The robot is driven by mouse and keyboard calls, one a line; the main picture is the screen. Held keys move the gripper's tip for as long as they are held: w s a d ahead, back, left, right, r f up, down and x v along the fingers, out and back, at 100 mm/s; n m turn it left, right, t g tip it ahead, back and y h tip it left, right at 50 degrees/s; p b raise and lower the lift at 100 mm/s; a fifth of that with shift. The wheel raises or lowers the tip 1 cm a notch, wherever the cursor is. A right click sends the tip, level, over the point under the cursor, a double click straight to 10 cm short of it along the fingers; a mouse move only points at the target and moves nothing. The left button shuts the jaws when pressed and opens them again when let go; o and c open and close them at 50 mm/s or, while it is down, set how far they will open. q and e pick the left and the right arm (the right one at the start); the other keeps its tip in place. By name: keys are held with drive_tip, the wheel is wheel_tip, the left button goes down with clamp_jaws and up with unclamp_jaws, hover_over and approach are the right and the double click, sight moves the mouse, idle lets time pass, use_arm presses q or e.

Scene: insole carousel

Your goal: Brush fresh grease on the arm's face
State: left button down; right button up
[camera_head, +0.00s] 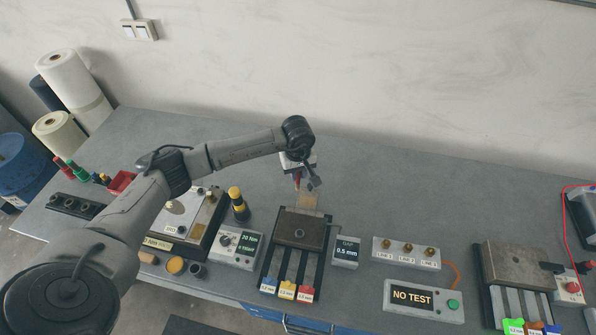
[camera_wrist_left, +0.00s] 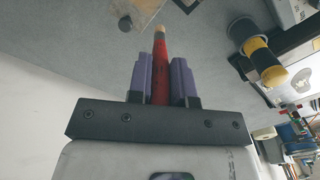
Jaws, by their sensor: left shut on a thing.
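My left gripper (camera_head: 298,180) is above the back of the middle fixture, and its purple fingers also show in the wrist view (camera_wrist_left: 160,82). It is shut on a red-handled brush (camera_wrist_left: 160,70) with a tan tip, which points away from the wrist. A tan piece (camera_head: 307,199), possibly the arm with the face, sticks out behind the brown-grey block (camera_head: 298,227) of that fixture. Its edge shows at the top of the wrist view (camera_wrist_left: 138,12), close to the brush tip; I cannot tell whether they touch. My right gripper is in neither view.
A black-and-yellow cylinder (camera_head: 238,202) stands left of the fixture, near a torque box (camera_head: 237,246). A gap display (camera_head: 346,252) stands to the right, then a lamp box (camera_head: 406,252) and a "NO TEST" box (camera_head: 424,298). The grey bench (camera_head: 420,195) is clear behind these.

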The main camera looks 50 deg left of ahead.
sight(297, 184)
use_arm(q)
wheel_tip(297, 184, down, 6)
drive_tip(key=b, duration=0.3)
drive_tip(key=shift+d+f, duration=0.1)
drive_tip(key=shift+w+d, duration=0.65)
drive_tip(key=shift+d, duration=0.25)
drive_tip(key=shift+w+d, duration=0.65)
drive_tip(key=shift+d, duration=0.25)
drive_tip(key=shift+w+d, duration=0.6)
drive_tip(key=shift+d, duration=0.3)
drive_tip(key=shift+s+a+p, duration=0.1)
drive_tip(key=shift+a+p, duration=0.05)
drive_tip(key=shift+p, duration=0.25)
drive_tip(key=shift+s+a, duration=0.6)
drive_tip(key=shift+a, duration=0.35)
drive_tip(key=shift+s+a, duration=0.55)
drive_tip(key=shift+a, duration=0.2)
drive_tip(key=shift+s+a, duration=0.5)
drive_tip(key=shift+a, duration=0.25)
drive_tip(key=shift+s+a, duration=0.2)
drive_tip(key=shift+a, duration=0.05)
wheel_tip(297, 184, up, 8)
drive_tip(key=p, duration=0.4)
drive_tip(key=shift+d, duration=0.1)
